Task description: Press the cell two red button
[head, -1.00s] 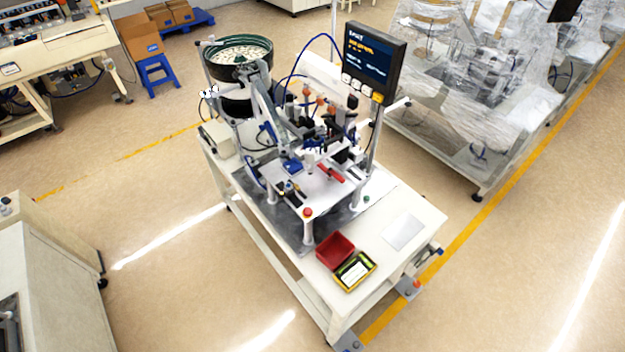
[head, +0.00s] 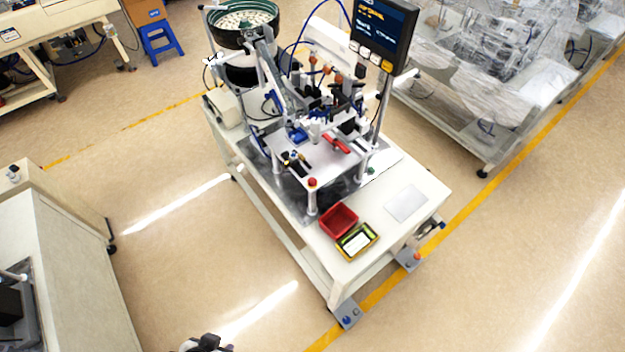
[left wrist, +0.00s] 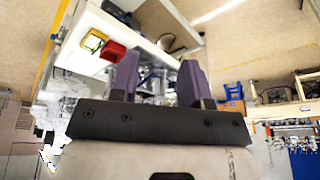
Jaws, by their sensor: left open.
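The work cell (head: 430,195) is a white table with a raised fixture in the head view. A red button (head: 312,182) sits on the front corner of the fixture's raised plate. I cannot read a cell number on it. My left gripper (left wrist: 160,65) shows in the left wrist view with its two purple fingers apart and nothing between them. The cell table lies beyond the fingers, apart from them. A dark and white part of my own arm shows at the bottom edge of the head view, well away from the button. My right gripper is not visible.
A red bin (head: 338,221) and a yellow-black box (head: 357,241) lie on the cell's front. A screen (head: 383,32) stands at its right and a bowl feeder (head: 243,22) at its back. Wrapped equipment (head: 500,60) stands right. The floor in front is clear.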

